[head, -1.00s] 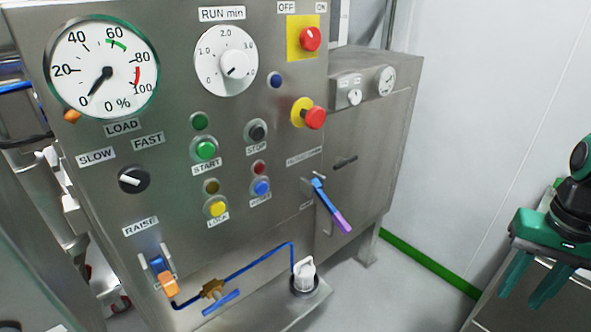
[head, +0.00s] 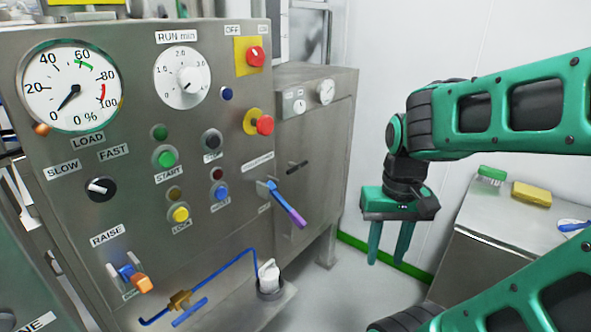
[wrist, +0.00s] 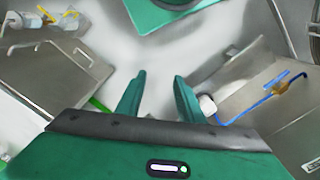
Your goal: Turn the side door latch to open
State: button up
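A small dark latch handle (head: 297,167) sits on the grey side door (head: 315,190) of the cabinet, right of the control panel. It lies tilted, close to horizontal, and the door looks shut. A blue and purple lever (head: 287,205) sticks out from the panel's right edge, below and in front of the latch. My gripper (head: 388,250) points down, to the right of the side door and clear of it. Its fingers are apart with nothing between them, as the wrist view also shows (wrist: 158,88). The latch cannot be made out in the wrist view.
The control panel (head: 120,215) carries knobs, buttons and a red stop button (head: 265,125). A blue pipe (head: 215,275) and white-capped fitting (head: 269,277) stand low in front. A steel bench (head: 470,225) with a yellow sponge (head: 531,194) is at right. Floor between shows free.

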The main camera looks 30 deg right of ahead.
aim_at(299, 168)
jog(key=o, duration=0.5)
jog(key=shift+s+r, duration=0.15)
jog(key=shift+s, duration=0.25)
jog(key=o, duration=1)
jog(key=shift+w+a+f+m, duration=0.1)
jog(key=shift+w+f+m, duration=0.1)
jog(key=shift+w, duration=0.25)
jog(key=shift+w+a+f+m, duration=0.1)
jog(key=shift+w+f, duration=0.1)
jog(key=shift+w, duration=0.2)
jog(key=w+a+f+m+t+y, duration=0.1)
jog(key=w+f+m+t+y, duration=0.3)
jog(key=w+f, duration=0.6)
jog(key=w+a+f+m+t+y, duration=0.1)
jog(key=w+f+m+y, duration=0.1)
jog(key=w+f+m, duration=0.8)
jog(key=w+d+r+m+t+y, duration=0.25)
jog(key=w+r+t, duration=0.45)
jog(key=w, duration=0.5)
jog(key=w+d+r+m+t+h, duration=0.3)
jog(key=d+r+m+t, duration=0.2)
jog(key=d+r+m, duration=0.45)
jog(key=shift+n+y, duration=0.25)
jog(key=shift+n, duration=0.25)
jog(key=x, duration=1)
jog(key=shift+w+d+r, duration=0.1)
jog(key=shift+w+d, duration=0.2)
jog(key=shift+w, duration=0.15)
